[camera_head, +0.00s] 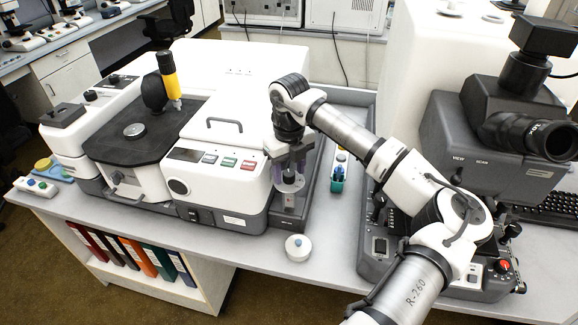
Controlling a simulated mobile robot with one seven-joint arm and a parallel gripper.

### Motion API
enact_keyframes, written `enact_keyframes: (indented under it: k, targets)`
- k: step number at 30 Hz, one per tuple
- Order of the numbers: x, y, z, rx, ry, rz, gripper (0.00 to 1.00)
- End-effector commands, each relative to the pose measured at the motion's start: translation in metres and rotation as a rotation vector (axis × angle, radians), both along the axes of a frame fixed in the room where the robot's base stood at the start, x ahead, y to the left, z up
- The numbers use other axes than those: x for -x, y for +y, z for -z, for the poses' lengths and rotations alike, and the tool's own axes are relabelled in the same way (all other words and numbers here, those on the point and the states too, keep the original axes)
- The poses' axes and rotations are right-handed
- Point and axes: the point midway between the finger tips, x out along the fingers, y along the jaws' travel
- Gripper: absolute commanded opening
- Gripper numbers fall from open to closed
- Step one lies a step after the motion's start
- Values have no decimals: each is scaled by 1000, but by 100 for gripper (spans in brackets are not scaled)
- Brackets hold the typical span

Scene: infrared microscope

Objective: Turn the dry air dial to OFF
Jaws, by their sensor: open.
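My gripper (288,172) points down at the right end of the white microscope housing (225,196). Its jaws are open, with one finger on each side of a small pale round knob (289,183) on a dark grey side unit (312,190). This knob may be the dry air dial; I cannot read a label or its setting. The fingers partly hide it, and I cannot tell whether they touch it.
Coloured buttons (228,162) sit on the housing front, left of my gripper. A small white round pot (298,247) stands at the bench's front edge. A teal holder (338,178) stands right of my gripper. A grey microscope (500,140) fills the right side.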

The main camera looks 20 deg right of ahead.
Motion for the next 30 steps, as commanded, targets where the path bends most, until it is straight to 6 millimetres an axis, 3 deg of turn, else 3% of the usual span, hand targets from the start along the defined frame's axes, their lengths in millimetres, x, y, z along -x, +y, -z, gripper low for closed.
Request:
enact_keyframes:
  k: [10,20,30]
  targets:
    - [0,0,5,-1,1,-1,50]
    - [0,0,4,0,0,-1,7]
    - [0,0,6,2,0,-47,6]
